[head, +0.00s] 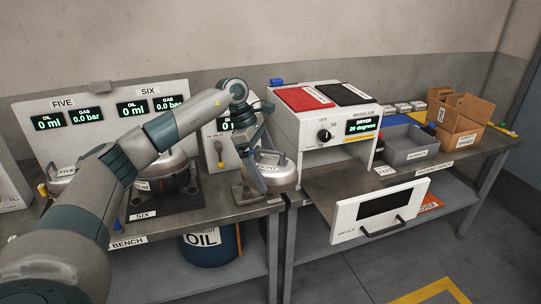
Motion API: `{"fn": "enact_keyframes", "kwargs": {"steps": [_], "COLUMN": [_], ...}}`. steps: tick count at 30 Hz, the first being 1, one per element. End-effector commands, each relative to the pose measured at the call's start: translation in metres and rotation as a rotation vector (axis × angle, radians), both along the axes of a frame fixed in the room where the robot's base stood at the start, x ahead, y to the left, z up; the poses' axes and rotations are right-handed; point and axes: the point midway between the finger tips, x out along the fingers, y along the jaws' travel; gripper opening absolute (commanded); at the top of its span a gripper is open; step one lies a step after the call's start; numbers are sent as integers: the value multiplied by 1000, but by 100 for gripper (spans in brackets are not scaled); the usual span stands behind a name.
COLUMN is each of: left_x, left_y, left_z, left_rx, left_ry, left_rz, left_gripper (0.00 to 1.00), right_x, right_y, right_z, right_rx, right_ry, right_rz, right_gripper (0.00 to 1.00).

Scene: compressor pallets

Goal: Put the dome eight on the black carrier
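Dome eight (284,181), a silver lid with a label that reads EIGHT, is at the right end of the left bench, in front of a display panel. My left gripper (257,178) points down at the left side of this dome, overlapping it in the picture. The fingers are seen edge-on, so I cannot tell whether they are shut on its handle. My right gripper is not in view. A black flat panel (342,95) lies beside a red one (305,98) on top of the white dryer; I cannot tell whether it is the black carrier.
The dryer's front door (345,226) hangs forward with its handle outward. Stations five and six, with silver domes (174,165), are behind my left arm. A grey bin (408,151) and a cardboard box (458,125) stand on the right bench. A blue oil drum (207,250) is below.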

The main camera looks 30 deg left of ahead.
Motion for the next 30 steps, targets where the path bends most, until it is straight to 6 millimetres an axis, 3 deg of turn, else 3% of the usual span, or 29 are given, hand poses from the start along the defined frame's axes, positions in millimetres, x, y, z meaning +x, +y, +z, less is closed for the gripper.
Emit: {"fn": "enact_keyframes", "kwargs": {"steps": [8,18,24,30], "left_x": [-67,-164,-188,-197], "left_y": [-60,-146,-186,-204], "left_z": [-22,-52,-60,-62], "left_rx": [-3,-3,-3,-3], "left_ry": [-1,-3,-4,-4], "left_rz": [-644,-1515,-1770,-1865], "left_gripper": [45,45,45,45], "right_x": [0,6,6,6], "right_y": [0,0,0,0], "right_z": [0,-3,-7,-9], "right_rx": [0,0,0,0], "right_ry": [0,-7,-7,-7], "right_rz": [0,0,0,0], "right_gripper": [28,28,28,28]}}
